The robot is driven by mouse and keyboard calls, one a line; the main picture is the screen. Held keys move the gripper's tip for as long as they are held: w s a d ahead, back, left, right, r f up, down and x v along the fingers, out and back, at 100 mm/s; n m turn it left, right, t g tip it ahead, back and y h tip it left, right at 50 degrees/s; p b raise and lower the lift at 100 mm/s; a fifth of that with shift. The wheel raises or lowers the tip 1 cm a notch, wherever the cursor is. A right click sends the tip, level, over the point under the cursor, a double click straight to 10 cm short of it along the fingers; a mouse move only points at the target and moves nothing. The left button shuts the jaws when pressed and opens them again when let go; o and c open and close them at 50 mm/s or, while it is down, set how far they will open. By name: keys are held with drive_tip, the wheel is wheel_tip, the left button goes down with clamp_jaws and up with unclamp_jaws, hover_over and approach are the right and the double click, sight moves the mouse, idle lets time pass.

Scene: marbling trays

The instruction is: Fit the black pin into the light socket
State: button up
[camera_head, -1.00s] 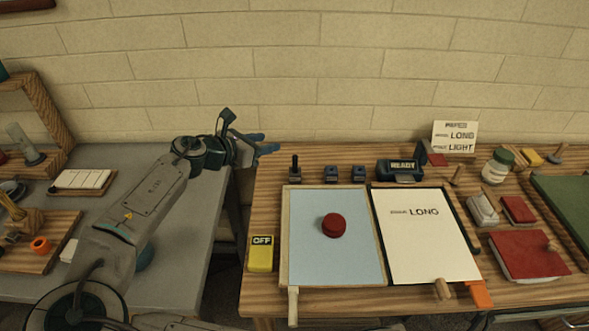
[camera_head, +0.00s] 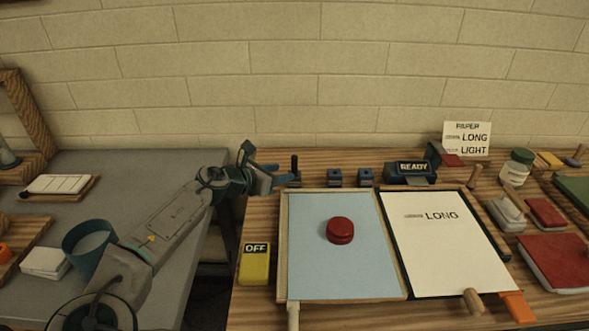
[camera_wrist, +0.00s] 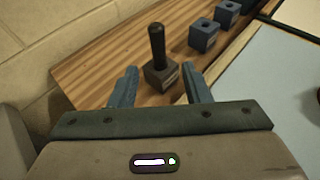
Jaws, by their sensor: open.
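The black pin (camera_head: 294,165) stands upright in a dark grey block at the back left of the wooden table. In the wrist view the pin (camera_wrist: 158,45) rises from that block (camera_wrist: 162,75), which has a small label. Two blue blocks with round holes on top, the nearer one (camera_head: 335,178) and the farther one (camera_head: 365,178), stand in a row to its right. I cannot tell which is the light socket. My gripper (camera_head: 280,178) is open and empty, just left of the pin. In the wrist view its fingers (camera_wrist: 160,69) point towards the block, one on each side of the pin's line.
A dark READY device (camera_head: 410,178) stands right of the blue blocks. In front lie a pale blue tray (camera_head: 310,270) with a red round knob (camera_head: 340,230) and a LONG sheet (camera_head: 455,255). A yellow OFF box (camera_head: 255,265) sits at the left edge. The wall is behind.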

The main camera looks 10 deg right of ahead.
sight(292, 167)
drive_tip(key=x, duration=0.3)
drive_tip(key=shift+r+x, duration=0.2)
drive_tip(key=shift+x, duration=1.15)
drive_tip(key=shift+r+x, duration=0.2)
drive_tip(key=shift+x, duration=1.1)
drive_tip(key=shift+w, duration=0.1)
clamp_jaws()
